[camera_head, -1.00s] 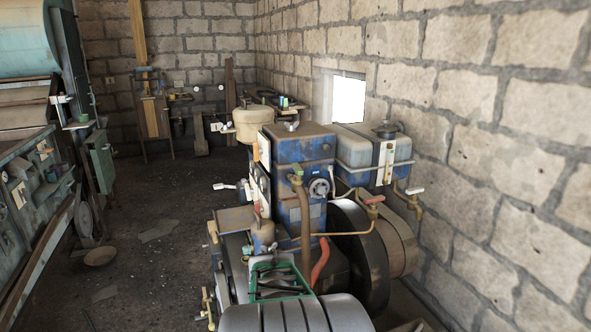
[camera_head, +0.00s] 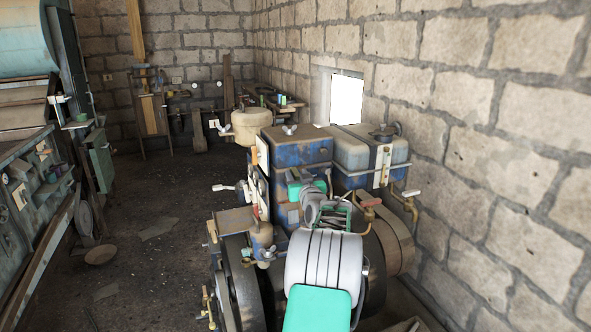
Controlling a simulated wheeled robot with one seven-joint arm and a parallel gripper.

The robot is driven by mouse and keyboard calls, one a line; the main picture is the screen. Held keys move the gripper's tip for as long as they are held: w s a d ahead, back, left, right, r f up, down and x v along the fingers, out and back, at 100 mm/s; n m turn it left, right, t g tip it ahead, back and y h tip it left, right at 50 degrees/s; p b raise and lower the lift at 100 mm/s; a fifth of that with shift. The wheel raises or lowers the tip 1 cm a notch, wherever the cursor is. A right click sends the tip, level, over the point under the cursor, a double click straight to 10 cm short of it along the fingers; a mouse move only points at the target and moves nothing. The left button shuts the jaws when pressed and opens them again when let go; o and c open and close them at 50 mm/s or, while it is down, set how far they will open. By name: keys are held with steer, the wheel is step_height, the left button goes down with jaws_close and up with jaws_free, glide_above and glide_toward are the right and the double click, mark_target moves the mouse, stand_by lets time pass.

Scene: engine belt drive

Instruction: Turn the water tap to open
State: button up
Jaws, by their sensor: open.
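Two brass taps show on the engine's right side. One has a reddish handle (camera_head: 370,203) and sits just right of my gripper. The other, with a pale handle (camera_head: 411,193), hangs on a brass pipe below the right end of the blue-grey tank (camera_head: 360,153). I cannot tell from the picture which is the water tap. My gripper (camera_head: 338,214), with a green frame, is in front of the blue engine block, close to the reddish handle. It is open and appears empty. Its fingertips are small and partly hidden by my arm, and contact with the handle cannot be made out.
The blue engine block (camera_head: 290,150) and a large dark flywheel (camera_head: 372,265) crowd the space around my arm. A stone wall (camera_head: 500,170) closes the right side. A workbench with panels (camera_head: 30,190) stands left. The dark floor (camera_head: 165,205) between is mostly clear.

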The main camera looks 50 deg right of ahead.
steer(key=shift+x, duration=1.35)
steer(key=shift+c, duration=0.3)
jaws_close()
